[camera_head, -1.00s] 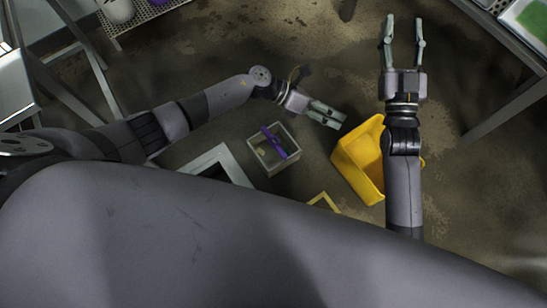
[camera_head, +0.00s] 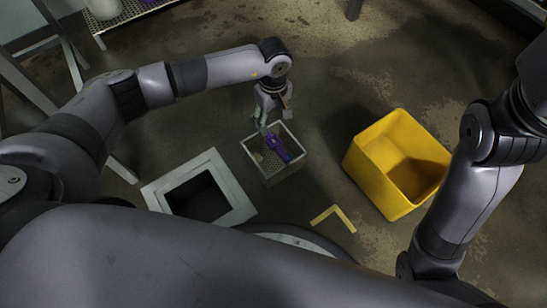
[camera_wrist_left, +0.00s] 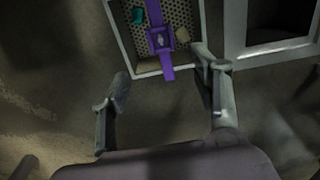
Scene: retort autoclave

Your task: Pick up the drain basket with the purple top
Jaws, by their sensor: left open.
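The drain basket (camera_head: 269,174) is a small pale-rimmed box with a perforated floor, standing on the floor near the middle of the head view. A purple bar (camera_head: 284,151) crosses its top. In the left wrist view the purple bar (camera_wrist_left: 160,40) runs across the basket, with a teal bit and a tan bit inside. My left gripper (camera_head: 273,119) is open and empty at the basket's far edge. In the wrist view its fingers (camera_wrist_left: 163,72) are apart, with the purple bar's end between them. Whether it touches the basket cannot be told. My right gripper is out of view.
A grey square frame (camera_head: 227,180) with a dark opening lies left of the basket. A yellow bin (camera_head: 372,180) stands to the right. A yellow corner mark (camera_head: 333,213) is on the floor. A perforated rack (camera_head: 128,12) is at upper left. Floor between basket and bin is clear.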

